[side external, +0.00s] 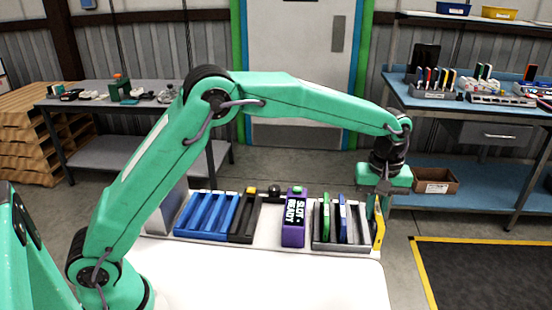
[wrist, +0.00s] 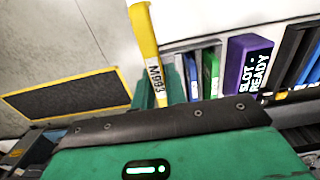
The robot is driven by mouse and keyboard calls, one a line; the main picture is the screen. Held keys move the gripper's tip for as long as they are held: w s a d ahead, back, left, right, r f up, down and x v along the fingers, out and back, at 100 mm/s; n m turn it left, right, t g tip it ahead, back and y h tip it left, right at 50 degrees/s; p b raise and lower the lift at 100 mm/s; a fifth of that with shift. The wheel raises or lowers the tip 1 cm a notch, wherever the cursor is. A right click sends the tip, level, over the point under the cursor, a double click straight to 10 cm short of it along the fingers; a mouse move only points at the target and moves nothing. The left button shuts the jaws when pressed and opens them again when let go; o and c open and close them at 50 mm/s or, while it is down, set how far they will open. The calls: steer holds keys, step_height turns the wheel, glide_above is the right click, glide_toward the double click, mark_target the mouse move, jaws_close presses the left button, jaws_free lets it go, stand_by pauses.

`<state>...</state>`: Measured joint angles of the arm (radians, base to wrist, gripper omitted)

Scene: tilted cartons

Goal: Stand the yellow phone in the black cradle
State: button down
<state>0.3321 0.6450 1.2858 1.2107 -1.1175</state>
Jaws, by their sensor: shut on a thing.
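The yellow phone (side external: 379,230) is upright in my gripper (side external: 380,205), at the right end of the white table in the side view. In the wrist view the phone (wrist: 148,50) rises between the green fingers (wrist: 158,92) and bears a white label. My gripper is shut on it. The black cradle (side external: 243,222) is well to the left on the table, between the blue rack and the purple box. It partly shows at the right of the wrist view (wrist: 288,56). The lower end of the phone is close beside the grey rack; I cannot tell whether they touch.
The grey rack (side external: 340,246) holds a green phone (side external: 326,215) and a blue-edged phone (side external: 343,215). A purple box (side external: 293,232) reading "SLOT READY" stands between the rack and the cradle. A blue slotted rack (side external: 203,215) is left of the cradle. The white tabletop (side external: 260,275) in front is clear.

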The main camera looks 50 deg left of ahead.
mark_target(377, 205)
stand_by(0.3)
step_height(377, 205, up, 5)
steer(key=s+a, duration=0.5)
steer(key=a, duration=0.5)
steer(key=s+a, duration=0.5)
steer(key=a, duration=0.6)
steer(key=s+a, duration=0.5)
steer(key=a, duration=0.5)
step_height(377, 205, down, 10)
steer(key=shift+w+f, duration=0.2)
steer(key=shift+f, duration=0.05)
steer(key=shift+f, duration=0.2)
steer(key=shift+f, duration=2.3)
